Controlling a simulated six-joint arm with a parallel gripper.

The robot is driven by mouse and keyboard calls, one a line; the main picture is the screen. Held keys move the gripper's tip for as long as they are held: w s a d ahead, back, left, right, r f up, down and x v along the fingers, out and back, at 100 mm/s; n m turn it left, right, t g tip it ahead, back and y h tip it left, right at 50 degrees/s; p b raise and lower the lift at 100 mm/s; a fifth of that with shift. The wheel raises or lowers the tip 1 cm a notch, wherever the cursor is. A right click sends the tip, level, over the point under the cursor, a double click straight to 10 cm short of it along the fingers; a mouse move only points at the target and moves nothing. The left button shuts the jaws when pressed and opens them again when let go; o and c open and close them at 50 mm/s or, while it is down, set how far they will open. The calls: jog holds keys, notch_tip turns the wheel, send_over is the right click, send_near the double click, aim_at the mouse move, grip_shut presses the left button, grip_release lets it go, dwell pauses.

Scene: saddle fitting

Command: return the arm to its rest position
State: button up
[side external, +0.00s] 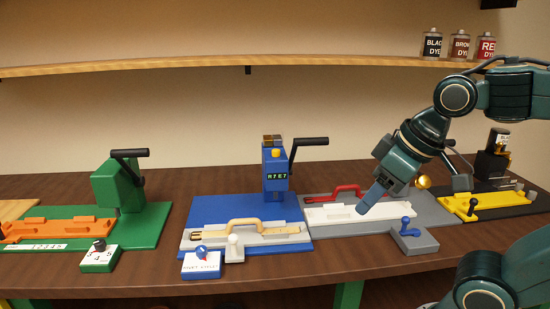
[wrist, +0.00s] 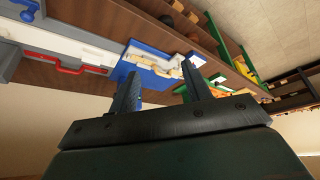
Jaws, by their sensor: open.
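My gripper (side external: 369,198) hangs over the grey station at the right in the side view, tilted down and to the left. Its tip is just above or in front of the white fixture (side external: 332,212); I cannot tell whether they touch. In the wrist view my gripper (wrist: 164,88) shows its two fingers well apart with nothing between them. My arm comes in from the right, raised over the bench.
The wooden bench (side external: 173,253) carries a green station (side external: 150,226), a blue station (side external: 205,212) with a tan strap handle (side external: 258,223), the grey station (side external: 430,217) with a red handle (side external: 333,192), and a black station (side external: 515,207). A shelf (side external: 200,64) with dye bottles runs above.

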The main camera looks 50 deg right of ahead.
jog(key=shift+s+d+f, duration=0.1)
jog(key=shift+s+f, duration=0.3)
jog(key=shift+s, duration=0.2)
jog(key=shift+s+f, duration=0.4)
jog(key=shift+s, duration=0.15)
jog(key=shift+c, duration=0.4)
